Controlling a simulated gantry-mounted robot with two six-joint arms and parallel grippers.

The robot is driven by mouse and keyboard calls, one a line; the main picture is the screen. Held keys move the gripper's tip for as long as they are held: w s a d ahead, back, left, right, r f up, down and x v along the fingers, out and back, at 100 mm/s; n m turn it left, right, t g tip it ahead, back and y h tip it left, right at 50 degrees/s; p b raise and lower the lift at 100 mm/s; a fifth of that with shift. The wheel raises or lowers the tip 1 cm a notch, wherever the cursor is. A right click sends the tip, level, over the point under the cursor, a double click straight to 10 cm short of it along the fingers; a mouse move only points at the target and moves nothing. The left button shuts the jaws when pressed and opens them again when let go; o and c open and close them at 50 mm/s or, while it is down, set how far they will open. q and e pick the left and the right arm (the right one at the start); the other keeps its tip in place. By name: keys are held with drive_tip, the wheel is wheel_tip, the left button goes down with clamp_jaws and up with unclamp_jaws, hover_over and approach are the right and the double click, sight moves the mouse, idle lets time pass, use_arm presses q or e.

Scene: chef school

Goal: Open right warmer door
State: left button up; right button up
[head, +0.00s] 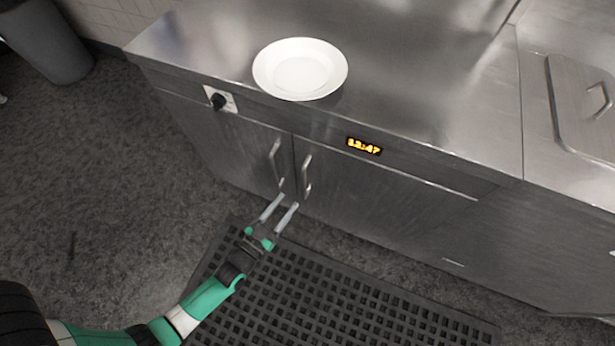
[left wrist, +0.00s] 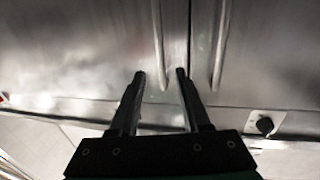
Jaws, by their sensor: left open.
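The right warmer door (head: 375,200) is a steel panel and stands closed beside the closed left door (head: 232,145). Its upright bar handle (head: 307,175) is near the gap between the doors; the left door's handle (head: 275,160) is across that gap. My left gripper (head: 288,201) is open and empty, just in front of the handles. In the left wrist view, which looks turned over, the right door's handle (left wrist: 159,45) lines up between my left fingertips (left wrist: 161,74). I cannot tell whether the fingers are around it in depth. My right gripper is not in view.
A white plate (head: 300,70) rests on the steel counter (head: 430,90) above. A black knob (head: 218,101) and a lit clock display (head: 364,146) are on the front panel. A black perforated mat (head: 340,300) covers the floor before the doors. A grey bin (head: 45,40) stands far left.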

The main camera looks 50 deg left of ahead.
sight(303, 182)
use_arm(q)
drive_tip(key=b+x, duration=0.3)
drive_tip(key=x, duration=0.6)
drive_tip(key=shift+w, duration=0.35)
drive_tip(key=shift+w+a, duration=0.1)
drive_tip(key=shift+a, duration=0.05)
drive_tip(key=shift+c, duration=0.2)
clamp_jaws()
idle(0.5)
